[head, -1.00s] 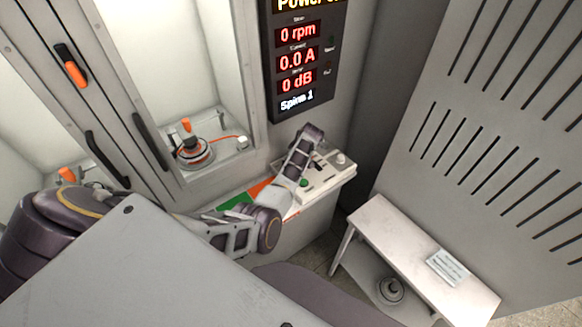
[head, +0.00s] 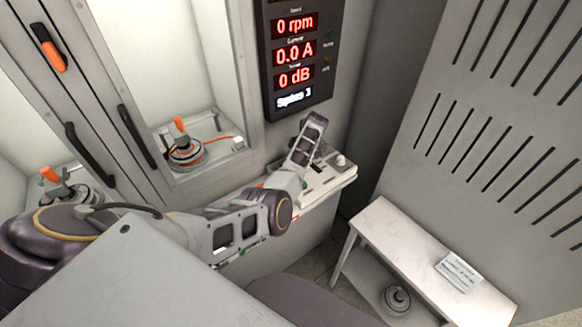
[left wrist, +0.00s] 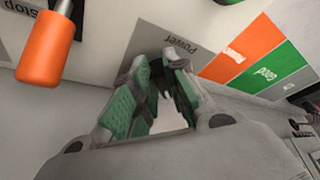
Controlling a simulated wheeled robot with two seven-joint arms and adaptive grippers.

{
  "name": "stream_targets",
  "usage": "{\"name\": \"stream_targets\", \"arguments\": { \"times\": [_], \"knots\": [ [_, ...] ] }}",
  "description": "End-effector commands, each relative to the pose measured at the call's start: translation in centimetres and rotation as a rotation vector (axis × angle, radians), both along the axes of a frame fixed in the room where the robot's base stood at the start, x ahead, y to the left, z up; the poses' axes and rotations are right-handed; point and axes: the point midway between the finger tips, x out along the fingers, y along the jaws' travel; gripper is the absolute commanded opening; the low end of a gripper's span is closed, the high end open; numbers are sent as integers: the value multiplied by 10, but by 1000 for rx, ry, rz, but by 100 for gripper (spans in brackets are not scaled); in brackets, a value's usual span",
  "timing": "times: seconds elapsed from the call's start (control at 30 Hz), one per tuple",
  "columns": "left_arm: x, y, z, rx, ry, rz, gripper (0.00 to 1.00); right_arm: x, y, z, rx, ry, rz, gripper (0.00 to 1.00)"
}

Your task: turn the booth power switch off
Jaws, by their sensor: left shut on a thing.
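The grey control console (head: 330,180) stands below the display in the head view. My left arm reaches over it from the left, and its gripper is mostly hidden there by my own wrist. In the left wrist view, my left gripper (left wrist: 157,66) has its green-padded fingers closed just below the "Power" label (left wrist: 180,44). It is shut on the power switch, which the fingers largely hide, so its position cannot be read. The display (head: 298,60) shows 0 rpm, 0.0 A and 0 dB. My right gripper is not in view.
An orange-handled stop lever (left wrist: 46,48) is close on the left in the left wrist view. Orange and green sorting fields (left wrist: 245,50) lie to the right. In the head view, a motor (head: 186,152) sits in the booth, and a white bench (head: 400,235) stands at right.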

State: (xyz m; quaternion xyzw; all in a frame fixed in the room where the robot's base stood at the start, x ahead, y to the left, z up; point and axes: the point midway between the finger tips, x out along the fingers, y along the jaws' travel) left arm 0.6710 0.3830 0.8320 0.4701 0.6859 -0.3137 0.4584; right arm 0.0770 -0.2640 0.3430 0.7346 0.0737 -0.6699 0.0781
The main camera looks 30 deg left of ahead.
Motion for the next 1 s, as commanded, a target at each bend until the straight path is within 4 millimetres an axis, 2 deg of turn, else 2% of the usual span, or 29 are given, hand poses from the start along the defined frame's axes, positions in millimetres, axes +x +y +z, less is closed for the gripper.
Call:
{"name": "stream_targets", "arguments": {
  "times": [0.63, 0.67, 0.8, 1.0],
  "knots": [
    [1, 0, 0, -1, -2, 40, 0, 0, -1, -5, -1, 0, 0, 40],
    [1, 0, 0, -1, -2, 40, 19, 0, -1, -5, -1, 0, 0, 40],
    [1, 0, 0, -1, 0, 39, 37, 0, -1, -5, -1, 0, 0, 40],
    [1, 0, 0, -1, 0, 39, 37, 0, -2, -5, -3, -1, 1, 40]
  ]
}}
